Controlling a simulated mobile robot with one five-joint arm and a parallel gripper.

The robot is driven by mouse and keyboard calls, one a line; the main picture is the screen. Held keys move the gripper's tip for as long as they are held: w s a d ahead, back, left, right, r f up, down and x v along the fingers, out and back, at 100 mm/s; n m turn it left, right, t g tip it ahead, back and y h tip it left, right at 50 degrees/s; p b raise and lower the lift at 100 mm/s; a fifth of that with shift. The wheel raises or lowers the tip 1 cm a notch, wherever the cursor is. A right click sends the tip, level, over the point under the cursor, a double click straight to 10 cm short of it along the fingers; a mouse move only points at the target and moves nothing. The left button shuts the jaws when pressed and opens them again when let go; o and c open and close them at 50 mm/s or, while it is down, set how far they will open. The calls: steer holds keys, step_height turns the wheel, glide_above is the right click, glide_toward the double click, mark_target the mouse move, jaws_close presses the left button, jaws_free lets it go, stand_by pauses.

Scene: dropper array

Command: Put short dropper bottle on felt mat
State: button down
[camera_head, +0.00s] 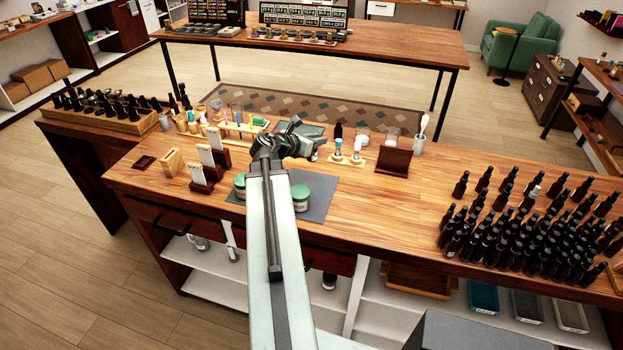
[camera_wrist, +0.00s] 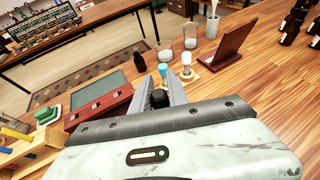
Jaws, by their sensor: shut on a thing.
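My gripper (camera_head: 312,138) is above the middle of the wooden counter. A flat dark grey mat (camera_head: 322,192), which looks like the felt mat, lies on the counter's near side, partly hidden behind my arm.
Many dark dropper bottles (camera_head: 520,225) crowd the counter's right end. A brown stand (camera_head: 393,162), a cup (camera_head: 418,143) and a dark bottle (camera_head: 338,131) stand behind. White card holders (camera_head: 208,160) stand left. The counter between the mat and the bottle array is clear.

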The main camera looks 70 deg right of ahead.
step_height(320, 180, down, 9)
steer(key=b, duration=0.7)
steer(key=shift+b, duration=0.3)
steer(key=shift+r, duration=0.25)
steer(key=c, duration=1.7)
jaws_free()
steer(key=shift+f, duration=0.25)
steer(key=o, duration=0.4)
steer(key=shift+r, duration=0.1)
steer(key=shift+r, duration=0.1)
